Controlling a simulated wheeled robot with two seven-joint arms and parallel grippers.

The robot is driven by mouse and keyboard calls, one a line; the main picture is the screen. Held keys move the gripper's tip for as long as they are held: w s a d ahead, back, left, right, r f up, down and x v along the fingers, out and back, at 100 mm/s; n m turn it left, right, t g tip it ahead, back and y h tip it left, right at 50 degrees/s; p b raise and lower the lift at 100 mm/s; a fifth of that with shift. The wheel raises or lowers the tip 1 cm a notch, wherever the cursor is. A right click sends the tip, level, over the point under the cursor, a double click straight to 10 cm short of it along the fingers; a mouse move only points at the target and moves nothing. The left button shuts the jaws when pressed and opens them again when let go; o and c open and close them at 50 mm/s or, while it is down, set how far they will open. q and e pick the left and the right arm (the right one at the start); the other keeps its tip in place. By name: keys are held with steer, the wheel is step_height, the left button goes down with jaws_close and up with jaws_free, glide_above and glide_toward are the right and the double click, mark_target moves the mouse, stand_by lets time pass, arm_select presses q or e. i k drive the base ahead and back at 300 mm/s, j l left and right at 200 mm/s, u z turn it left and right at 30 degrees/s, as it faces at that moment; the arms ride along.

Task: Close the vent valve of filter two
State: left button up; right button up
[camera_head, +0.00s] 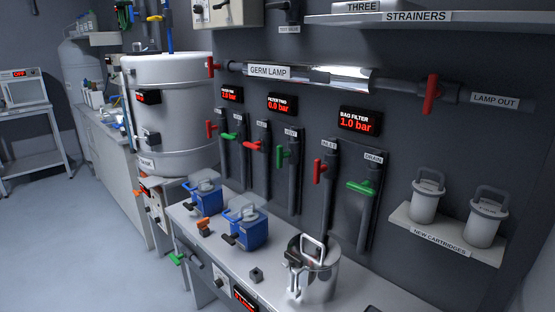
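The filter two display (282,104) on the back wall reads 0.0 bar. Below it are two upright pipes with lever handles. The right pipe's small label seems to read VENT, and its green vent handle (282,158) stands upright, along the pipe. The left pipe's red handle (252,146) lies crosswise. Neither of my grippers shows in the head view.
The filter one display (232,95) and the bag filter display (360,121), both at 1.0 bar, flank it. The bench below holds blue housings (245,227) and a steel pot (314,272). A cartridge shelf (444,235) juts out at right. Floor is clear at left.

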mark_target(281, 155)
steer(key=i+j+z, duration=0.1)
steer(key=z, duration=0.3)
steer(key=i+j+z, duration=0.1)
steer(key=j+z, duration=0.15)
steer(key=z, duration=0.2)
steer(key=i+j+z, duration=0.15)
steer(key=j+z, duration=0.2)
steer(key=j, duration=0.75)
steer(key=j+z, duration=0.35)
steer(key=j, duration=0.75)
